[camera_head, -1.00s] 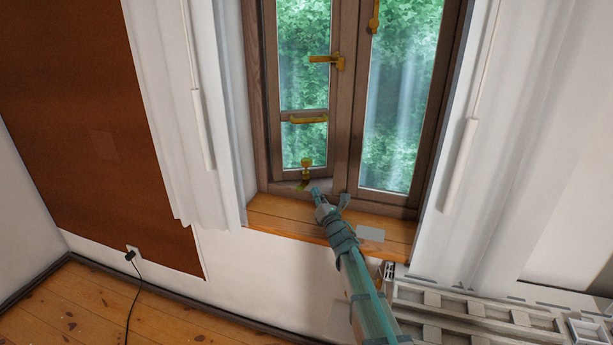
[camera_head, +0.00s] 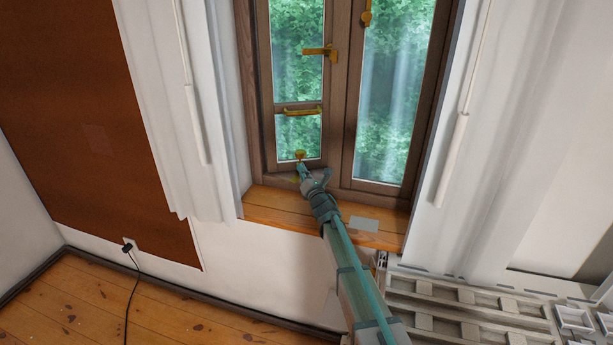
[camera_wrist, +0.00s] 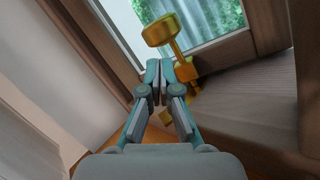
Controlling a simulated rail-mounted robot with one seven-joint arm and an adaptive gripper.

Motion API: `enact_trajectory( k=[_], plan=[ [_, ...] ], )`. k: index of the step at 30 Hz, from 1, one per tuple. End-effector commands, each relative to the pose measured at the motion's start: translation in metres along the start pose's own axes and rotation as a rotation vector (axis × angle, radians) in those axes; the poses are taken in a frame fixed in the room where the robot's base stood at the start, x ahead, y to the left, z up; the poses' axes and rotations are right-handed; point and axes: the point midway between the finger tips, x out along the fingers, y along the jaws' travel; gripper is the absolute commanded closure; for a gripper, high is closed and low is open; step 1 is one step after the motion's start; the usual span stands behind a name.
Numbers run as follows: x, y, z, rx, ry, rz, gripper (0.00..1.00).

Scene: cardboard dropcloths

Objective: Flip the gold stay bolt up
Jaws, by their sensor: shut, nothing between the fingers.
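The gold stay bolt (camera_head: 299,155) is at the bottom of the left window sash. In the wrist view the gold bolt (camera_wrist: 160,31) has a thick round head at the top, a thin stem below it and a bracket lower right. My gripper (camera_head: 302,170) is shut and empty, right at the bolt's lower part in the head view. In the wrist view my gripper (camera_wrist: 167,66) has its fingertips just below the head and left of the stem. I cannot tell whether they touch it. The fingers hide part of the bolt's lower end.
A gold handle (camera_head: 319,51) and a gold bar (camera_head: 302,112) are higher on the window frame. The wooden sill (camera_head: 270,206) lies below, with a grey plate (camera_head: 363,224) on it. White curtains (camera_head: 200,110) hang on both sides. Pale pallets (camera_head: 460,310) stand at the lower right.

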Motion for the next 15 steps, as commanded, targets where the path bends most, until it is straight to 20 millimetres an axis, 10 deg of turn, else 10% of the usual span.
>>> enact_trajectory(
  k=[15],
  plan=[
    [0.0161,0.0002,0.0001,0.000,0.000,0.000,1.00]
  ],
)
